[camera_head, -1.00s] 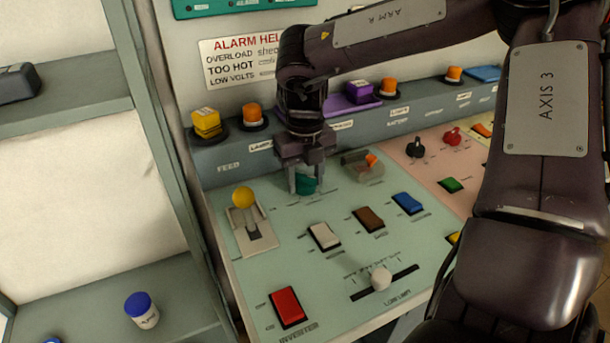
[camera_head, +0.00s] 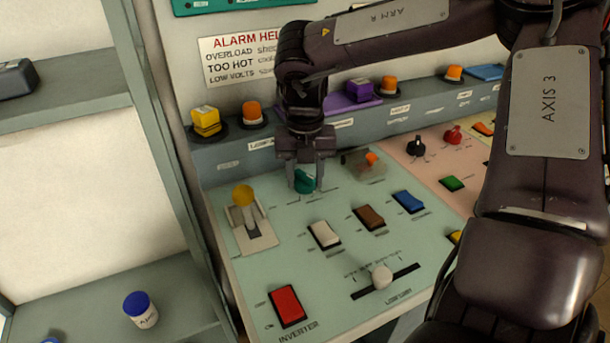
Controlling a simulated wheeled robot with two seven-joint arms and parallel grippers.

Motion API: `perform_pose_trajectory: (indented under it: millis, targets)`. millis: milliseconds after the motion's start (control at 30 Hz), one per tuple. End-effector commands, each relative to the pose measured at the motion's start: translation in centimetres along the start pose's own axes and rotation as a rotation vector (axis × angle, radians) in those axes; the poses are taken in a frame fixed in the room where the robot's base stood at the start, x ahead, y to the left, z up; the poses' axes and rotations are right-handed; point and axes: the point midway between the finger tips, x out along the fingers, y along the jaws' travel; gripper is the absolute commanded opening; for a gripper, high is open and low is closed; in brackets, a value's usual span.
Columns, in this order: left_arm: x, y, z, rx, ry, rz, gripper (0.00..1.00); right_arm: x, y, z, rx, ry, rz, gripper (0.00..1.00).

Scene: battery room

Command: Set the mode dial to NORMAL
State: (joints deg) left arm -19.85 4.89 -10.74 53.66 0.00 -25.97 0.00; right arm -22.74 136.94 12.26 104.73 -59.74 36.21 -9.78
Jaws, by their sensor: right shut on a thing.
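The mode dial appears to be the teal knob (camera_head: 304,182) on the pale green panel (camera_head: 265,275), though its label is too small to read. My right gripper (camera_head: 305,184) points down from above with its fingers on either side of the teal knob, shut on it. The fingers and knob hide part of the markings around it, so I cannot tell which mode it points to. My left gripper is not in view.
A yellow-knobbed lever (camera_head: 243,196) stands left of the knob. A guarded orange switch (camera_head: 369,160) is close on the right. White (camera_head: 324,235), brown (camera_head: 369,217) and blue (camera_head: 408,201) rockers lie in front. A black knob (camera_head: 415,146) is farther right.

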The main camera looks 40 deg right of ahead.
Motion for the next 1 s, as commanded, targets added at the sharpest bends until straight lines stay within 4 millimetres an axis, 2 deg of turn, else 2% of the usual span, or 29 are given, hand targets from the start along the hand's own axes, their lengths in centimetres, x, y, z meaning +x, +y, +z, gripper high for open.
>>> perform_pose_trajectory:
  millis: [200,500,1000]
  targets:
    - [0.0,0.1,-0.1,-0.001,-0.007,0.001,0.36,0.0,0.0,0.1,0.173,-0.004,0.002,0.19]
    - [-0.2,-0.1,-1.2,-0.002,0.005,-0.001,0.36,-0.1,0.0,0.1,0.331,-0.005,0.003,0.19]
    - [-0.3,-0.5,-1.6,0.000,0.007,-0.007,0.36,-0.2,0.0,0.1,0.389,-0.006,0.002,0.19]
